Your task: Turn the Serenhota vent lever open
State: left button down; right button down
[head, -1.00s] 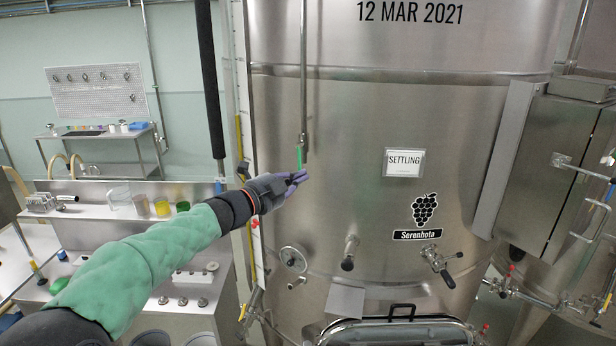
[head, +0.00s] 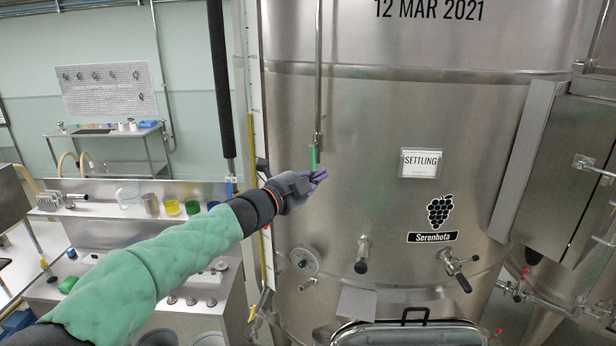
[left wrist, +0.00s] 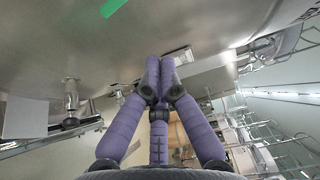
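The Serenhota tank (head: 350,120) is a large steel vat with a grape label reading Serenhota (head: 432,237). A thin vertical pipe (head: 319,70) runs down its front and ends in a short green lever (head: 313,157), which hangs downward. My left gripper (head: 320,176), with purple fingers, is just below the lever in the head view. In the left wrist view its fingertips (left wrist: 159,66) are together with nothing visible between them. The green lever (left wrist: 113,7) shows there at the top edge, apart from the fingers. My right gripper is not in view.
Lower on the tank are a round dial (head: 304,261), a spout (head: 362,262) and a valve (head: 458,268). A SETTLING sign (head: 420,162) is above them. A dark padded vertical pole (head: 221,80) stands left of the tank. A bench with jars (head: 171,206) is at left.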

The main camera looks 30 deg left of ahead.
aim_at(312, 168)
pick_arm(q)
jog(key=w+a, duration=0.1)
jog(key=w+a+p, duration=0.1)
jog(key=w, duration=0.1)
jog(key=w+a+p, duration=0.1)
jog(key=w, duration=0.1)
jog(key=shift+a+f, duration=0.1)
jog(key=shift+f, duration=0.2)
jog(key=shift+s+a+m, duration=0.3)
jog(key=shift+a+m, duration=0.1)
jog(key=shift+a, duration=0.15)
jog(key=shift+m, duration=0.4)
